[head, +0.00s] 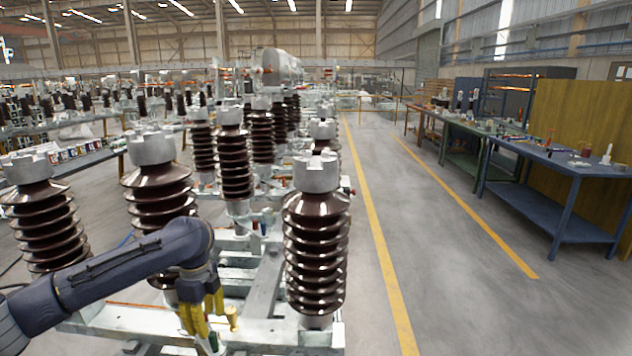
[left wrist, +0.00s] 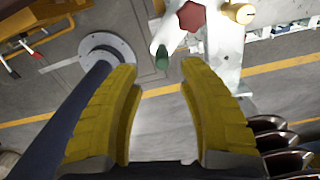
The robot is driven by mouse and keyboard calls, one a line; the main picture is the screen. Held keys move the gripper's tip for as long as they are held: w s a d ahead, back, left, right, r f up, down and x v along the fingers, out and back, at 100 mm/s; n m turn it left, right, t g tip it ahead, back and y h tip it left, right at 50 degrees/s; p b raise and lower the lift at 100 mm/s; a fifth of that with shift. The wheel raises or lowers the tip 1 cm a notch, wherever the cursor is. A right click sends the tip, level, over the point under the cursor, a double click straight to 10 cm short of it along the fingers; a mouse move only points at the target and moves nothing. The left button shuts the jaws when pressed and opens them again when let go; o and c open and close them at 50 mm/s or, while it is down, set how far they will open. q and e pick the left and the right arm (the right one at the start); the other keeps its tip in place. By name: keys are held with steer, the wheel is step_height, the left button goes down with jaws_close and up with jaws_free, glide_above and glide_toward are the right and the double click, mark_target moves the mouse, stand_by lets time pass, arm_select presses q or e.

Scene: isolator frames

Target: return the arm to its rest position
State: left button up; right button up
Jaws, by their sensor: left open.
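My left arm (head: 110,275) comes in from the left in the head view and bends down at the wrist, in front of the brown ribbed insulators. My left gripper (head: 205,318) points down with yellow fingers over the front of the pale metal frame. In the left wrist view the two yellow fingers of the gripper (left wrist: 160,68) stand apart with nothing between them. A small green peg (left wrist: 162,57) shows near the fingertips; whether it touches them I cannot tell. A red knob (left wrist: 191,17) and a brass knob (left wrist: 240,13) sit on the frame nearby. My right gripper is not seen.
Brown insulators with grey caps stand close by, one right of the gripper (head: 316,240) and one behind my wrist (head: 158,190). Blue workbenches (head: 555,205) line the right side. The grey floor between the yellow lines (head: 440,230) is clear.

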mark_target(222, 346)
arm_select(q)
step_height(222, 346, down, 9)
steer(key=shift+d+f, duration=0.1)
steer(key=shift+w+d+f, duration=0.15)
steer(key=shift+w+d+n, duration=0.5)
steer(key=shift+w+d, duration=0.05)
